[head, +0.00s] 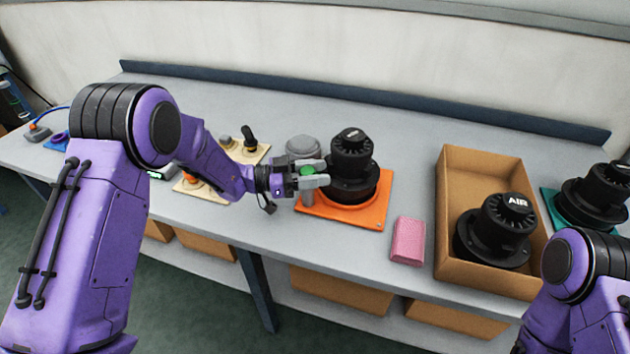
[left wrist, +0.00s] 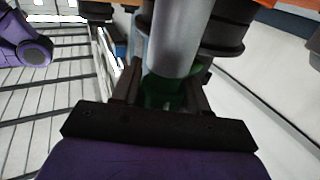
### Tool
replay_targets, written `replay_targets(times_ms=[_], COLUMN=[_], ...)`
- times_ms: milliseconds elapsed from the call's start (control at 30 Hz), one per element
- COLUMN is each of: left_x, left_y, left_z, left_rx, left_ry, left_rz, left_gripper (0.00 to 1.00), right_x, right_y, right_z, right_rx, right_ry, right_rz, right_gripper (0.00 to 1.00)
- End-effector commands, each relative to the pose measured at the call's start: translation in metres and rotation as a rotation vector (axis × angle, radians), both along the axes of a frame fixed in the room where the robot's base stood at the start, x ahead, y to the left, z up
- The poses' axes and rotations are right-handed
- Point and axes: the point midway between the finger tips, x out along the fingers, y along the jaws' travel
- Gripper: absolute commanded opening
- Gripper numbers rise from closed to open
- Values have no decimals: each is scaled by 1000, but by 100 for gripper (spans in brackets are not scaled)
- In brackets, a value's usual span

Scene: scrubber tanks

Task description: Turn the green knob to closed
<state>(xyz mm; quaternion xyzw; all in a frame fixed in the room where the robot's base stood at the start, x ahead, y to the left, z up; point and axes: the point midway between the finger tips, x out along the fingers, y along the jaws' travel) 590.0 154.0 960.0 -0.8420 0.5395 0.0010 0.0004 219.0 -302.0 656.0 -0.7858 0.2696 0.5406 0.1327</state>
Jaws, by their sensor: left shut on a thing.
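The green knob (head: 307,170) is at the front left of the orange base plate (head: 378,213), beside a black cylindrical tank (head: 352,165). My left gripper (head: 314,173) reaches in from the left and is shut on the knob, with a finger on either side of it. In the left wrist view the green knob (left wrist: 163,94) sits between the dark fingers (left wrist: 162,90), in line with a grey cylinder (left wrist: 178,38). The fingers hide part of the knob, and I cannot read its setting. My right gripper is out of view; only part of that arm shows at the lower right.
A cardboard box (head: 447,235) holds a black tank (head: 497,230) marked AIR. Another black tank (head: 597,195) stands on a teal plate at the right. A grey dome (head: 302,146) stands behind my left gripper. The back of the bench is clear.

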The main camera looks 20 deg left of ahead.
Motion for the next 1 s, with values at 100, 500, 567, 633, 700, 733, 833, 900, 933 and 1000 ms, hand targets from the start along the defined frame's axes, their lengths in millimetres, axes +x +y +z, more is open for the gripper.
replay_targets(times_ms=[100, 500, 567, 633, 700, 733, 833, 900, 933, 1000], left_x=[-1, -6, -7, -7, -8, -8, -8, -9, -9, -9], left_y=[0, -1, -2, -2, -2, -2, -2, -2, -2, -2], left_z=[-6, -3, -2, -2, -1, -1, 0, 1, 1, 1], left_rx=[0, -2, -3, -2, -3, -2, -3, -3, -3, -3], left_ry=[-4, -3, -3, -2, -1, -2, -1, -1, -1, -1], left_rz=[-104, -379, -405, -429, -448, -455, -471, -477, -479, -481], left_gripper=[14, 13, 13, 13, 13, 13, 13, 13, 13, 14], right_x=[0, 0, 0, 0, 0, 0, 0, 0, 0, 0], right_y=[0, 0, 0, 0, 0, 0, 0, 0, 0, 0], right_z=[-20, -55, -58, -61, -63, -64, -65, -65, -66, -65], right_rx=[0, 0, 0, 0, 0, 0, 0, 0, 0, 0], right_ry=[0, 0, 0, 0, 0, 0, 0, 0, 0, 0], right_rz=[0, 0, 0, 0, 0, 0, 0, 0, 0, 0], right_gripper=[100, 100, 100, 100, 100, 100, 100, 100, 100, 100])
